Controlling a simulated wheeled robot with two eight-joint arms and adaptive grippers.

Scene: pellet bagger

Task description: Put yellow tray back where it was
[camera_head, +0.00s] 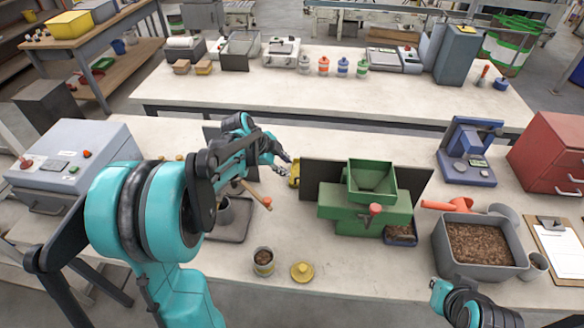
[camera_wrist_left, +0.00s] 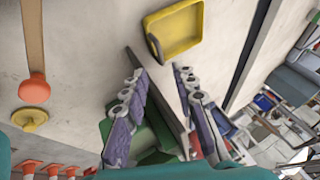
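The small yellow tray (camera_head: 294,176) is on the bench beside the left end of a dark upright panel, partly hidden by my left gripper. In the left wrist view the tray (camera_wrist_left: 184,32) lies beyond the fingertips, empty, its raised rim showing. My left gripper (camera_head: 286,160) is right by the tray in the head view. In the left wrist view the left gripper (camera_wrist_left: 158,72) has its two fingers apart with nothing held between them; a gap shows between fingertips and tray. My right arm shows only at the bottom right of the head view; its fingers are not visible.
The green hopper machine (camera_head: 370,195) stands just right of the tray, with the dark panel (camera_head: 322,178) behind it. A pot of pellets (camera_head: 263,262) and a yellow lid (camera_head: 302,272) are near the front edge. A grey bin of pellets (camera_head: 441,238) stands at right.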

